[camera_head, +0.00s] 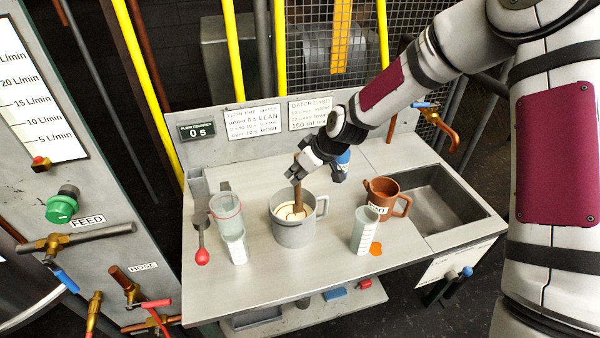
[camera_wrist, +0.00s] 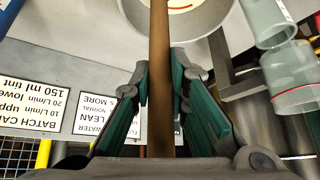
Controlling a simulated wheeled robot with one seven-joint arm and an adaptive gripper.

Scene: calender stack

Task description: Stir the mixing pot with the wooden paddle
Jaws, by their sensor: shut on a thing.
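The mixing pot (camera_head: 293,232) is a grey pot with a side handle, standing upright on the bench. It holds pale liquid with a darker swirl line. The wooden paddle (camera_head: 300,195) is a brown stick standing nearly upright, its lower end inside the pot and hidden by the liquid. My gripper (camera_head: 297,174) is above the pot and shut on the paddle's upper part. In the wrist view the paddle (camera_wrist: 158,70) runs between the green-padded fingers of my gripper (camera_wrist: 163,85), and the pot's rim (camera_wrist: 222,25) shows at the top.
A clear jug (camera_head: 226,210) and a small measuring cup (camera_head: 236,247) stand left of the pot. Another measuring cup (camera_head: 364,230), a brown tint jug (camera_head: 388,195) and an orange spot (camera_head: 376,249) are right. A sink (camera_head: 440,205) is further right. A red-knobbed lever (camera_head: 202,256) is at the left.

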